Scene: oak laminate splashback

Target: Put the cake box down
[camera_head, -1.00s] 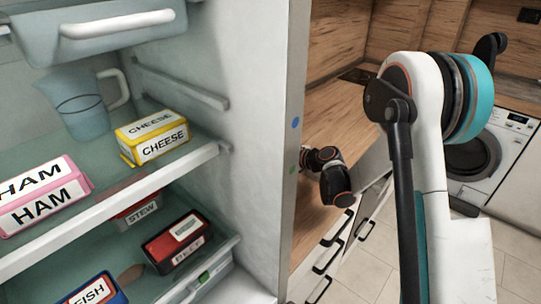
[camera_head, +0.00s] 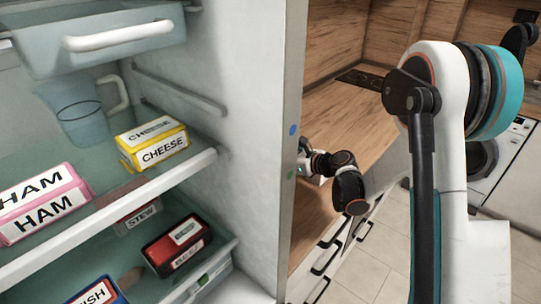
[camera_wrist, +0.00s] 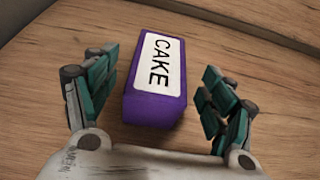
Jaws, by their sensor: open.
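The cake box (camera_wrist: 155,108) is purple with a white label reading CAKE. In the wrist view it rests on the wooden countertop (camera_wrist: 40,135), between the two fingers of my gripper (camera_wrist: 160,95). The fingers are open, with a gap on each side of the box. In the head view my gripper (camera_head: 308,165) is over the wooden counter (camera_head: 345,125), partly hidden behind the fridge's side wall. The cake box cannot be made out in the head view.
The open fridge at left holds a cheese box (camera_head: 153,146), ham box (camera_head: 42,203), beef box (camera_head: 178,244), stew box (camera_head: 137,217) and a jug (camera_head: 77,110). A hob (camera_head: 362,76) lies farther back on the counter. A washing machine (camera_head: 487,165) stands at right.

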